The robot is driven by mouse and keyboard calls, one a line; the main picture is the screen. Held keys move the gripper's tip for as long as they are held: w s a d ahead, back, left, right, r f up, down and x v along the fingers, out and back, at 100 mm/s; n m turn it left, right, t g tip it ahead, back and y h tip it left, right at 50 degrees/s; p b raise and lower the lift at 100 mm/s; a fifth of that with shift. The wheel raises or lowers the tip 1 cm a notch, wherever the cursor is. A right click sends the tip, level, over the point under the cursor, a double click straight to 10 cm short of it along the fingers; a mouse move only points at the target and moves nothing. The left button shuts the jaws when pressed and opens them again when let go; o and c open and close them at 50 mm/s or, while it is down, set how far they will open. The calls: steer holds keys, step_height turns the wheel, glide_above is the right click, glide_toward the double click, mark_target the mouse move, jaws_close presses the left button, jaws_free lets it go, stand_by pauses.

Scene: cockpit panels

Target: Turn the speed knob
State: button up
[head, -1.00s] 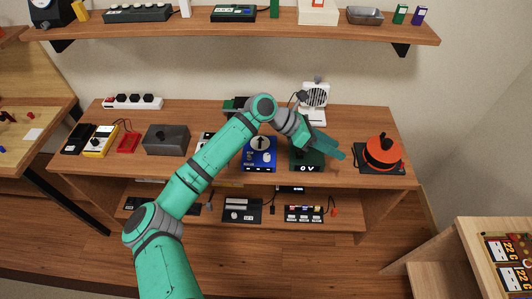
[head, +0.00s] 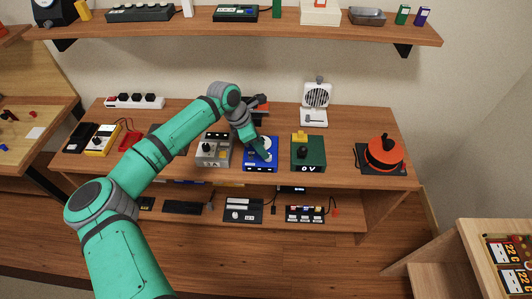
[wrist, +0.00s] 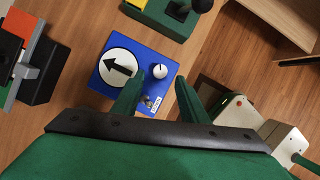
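A blue box (head: 260,166) stands at the middle of the desk, partly covered by my gripper in the head view. In the wrist view the blue box (wrist: 101,84) carries a white disc (wrist: 118,66) with a black arrow, a small white knob (wrist: 160,71), likely the speed knob, and a small toggle switch by a label. The knob is hidden in the head view. My gripper (head: 262,150) is over the box. In the wrist view my gripper (wrist: 158,81) is open and empty, its fingertips apart with the knob between them in the picture. Contact cannot be told.
A green box (head: 308,154) with a display reading 0V stands right of the blue box, a grey meter box (head: 213,151) left. A white fan (head: 316,97) is behind. An orange pot (head: 384,152) is at the right. A shelf (head: 240,31) hangs above.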

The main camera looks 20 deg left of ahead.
steer(key=shift+x, duration=2.35)
jaws_close()
